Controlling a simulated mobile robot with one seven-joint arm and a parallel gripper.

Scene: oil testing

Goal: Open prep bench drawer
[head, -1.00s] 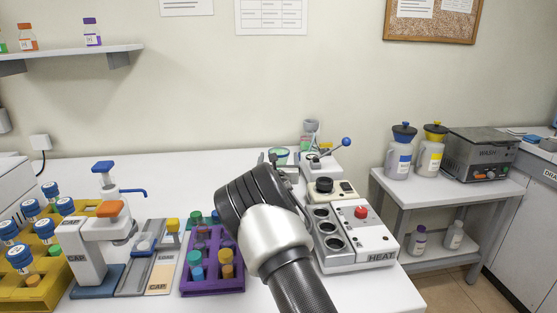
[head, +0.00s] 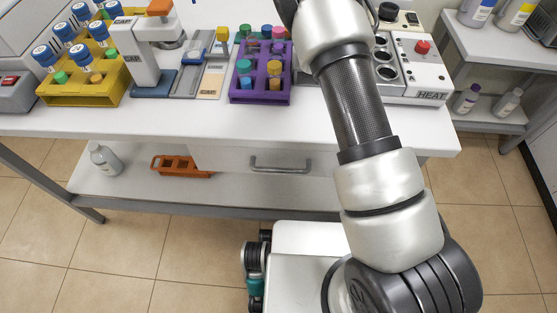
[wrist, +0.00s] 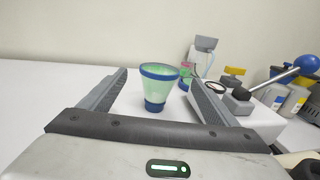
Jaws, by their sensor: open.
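The prep bench drawer (head: 225,158) is a white front under the bench top in the head view. Its grey bar handle (head: 280,165) is near the middle, left of my arm. The drawer looks shut, its front tucked beneath the bench edge. My gripper is out of the head view, beyond the top edge. In the wrist view my gripper (wrist: 155,92) has its two fingers apart with nothing held. It is above the bench top, away from the drawer. A clear cup with a blue rim and base (wrist: 158,87) stands beyond the fingertips.
On the bench (head: 200,122) stand a yellow bottle rack (head: 75,98), a capping press (head: 148,62), a purple vial rack (head: 260,97) and a HEAT block (head: 425,75). The lower shelf (head: 230,190) holds a bottle (head: 104,160) and an orange rack (head: 180,167). Floor in front is clear at left.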

